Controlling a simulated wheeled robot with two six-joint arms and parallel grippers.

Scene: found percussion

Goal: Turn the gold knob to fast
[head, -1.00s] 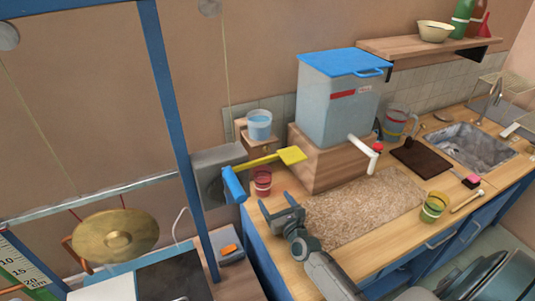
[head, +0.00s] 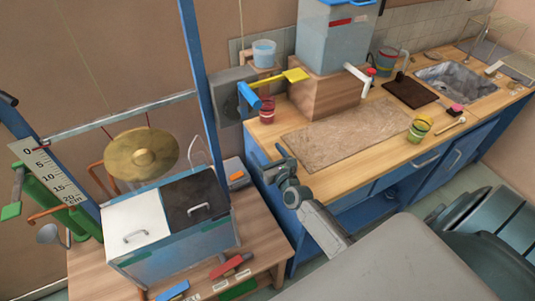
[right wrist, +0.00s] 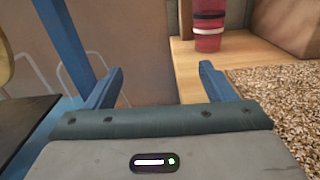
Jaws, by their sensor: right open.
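I cannot make out a gold knob or a "fast" mark in either view. The one clearly gold thing is a round gong-like disc (head: 143,155) hanging at the left in the head view. My right gripper (head: 277,163) is over the front left edge of the wooden counter, right of the blue post. In the right wrist view its two fingers (right wrist: 160,85) are wide apart with nothing between them. A grey box (head: 230,92) with a blue handle (head: 249,96) and a yellow paddle (head: 284,81) is on the post. My left gripper is not in view.
A red cup (head: 267,111) stands on the counter beyond my right gripper, beside a pebbly mat (head: 350,135). A lower wooden table (head: 262,232) holds a blue box with white and black lids (head: 165,250). The blue post (head: 203,100) stands between disc and counter.

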